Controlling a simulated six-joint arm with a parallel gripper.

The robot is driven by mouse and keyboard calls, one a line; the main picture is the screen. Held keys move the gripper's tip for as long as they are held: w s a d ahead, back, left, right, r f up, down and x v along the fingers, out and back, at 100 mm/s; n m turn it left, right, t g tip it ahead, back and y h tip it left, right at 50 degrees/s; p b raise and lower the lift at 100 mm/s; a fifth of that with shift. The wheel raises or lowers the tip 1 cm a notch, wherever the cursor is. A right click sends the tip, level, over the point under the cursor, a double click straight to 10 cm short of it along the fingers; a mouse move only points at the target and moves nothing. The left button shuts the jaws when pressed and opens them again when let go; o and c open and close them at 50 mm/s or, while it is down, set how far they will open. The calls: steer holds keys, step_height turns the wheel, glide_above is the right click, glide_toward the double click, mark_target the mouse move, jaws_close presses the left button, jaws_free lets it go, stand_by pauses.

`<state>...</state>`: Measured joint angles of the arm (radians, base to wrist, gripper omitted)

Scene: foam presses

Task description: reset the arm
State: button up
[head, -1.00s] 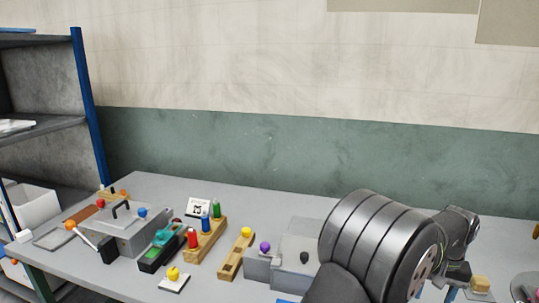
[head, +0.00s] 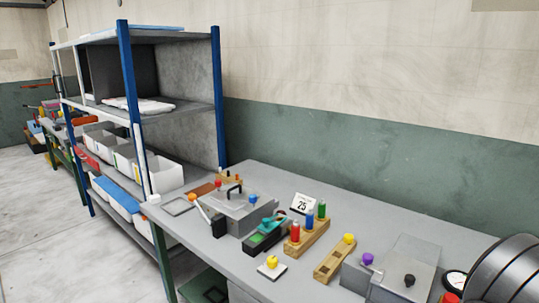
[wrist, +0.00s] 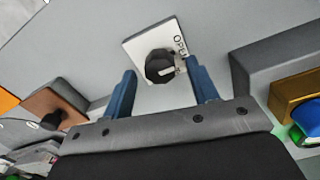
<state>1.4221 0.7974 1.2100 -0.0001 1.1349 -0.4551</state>
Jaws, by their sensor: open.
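My gripper (wrist: 159,68) shows in the wrist view with its two blue fingers apart. Between and beyond the fingertips is a black round knob (wrist: 158,66) on a white plate (wrist: 133,47) marked "OPEN". The gap between the fingers looks empty; I cannot tell whether a finger touches the knob. In the head view my gripper is out of the picture, and only a dark rounded part of my arm shows at the lower right.
The grey table (head: 235,263) carries a grey press box (head: 239,212), wooden blocks with coloured knobs (head: 306,241), a calendar card (head: 303,202) and a second grey box (head: 410,262) near my arm. A blue-post shelf (head: 126,90) with white bins stands at left.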

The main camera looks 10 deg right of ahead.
step_height(320, 180, up, 17)
step_height(320, 180, down, 17)
steer(key=shift+f, duration=0.25)
steer(key=m, duration=1.2)
steer(key=shift+m, duration=0.3)
steer(key=m, duration=0.4)
stand_by(0.4)
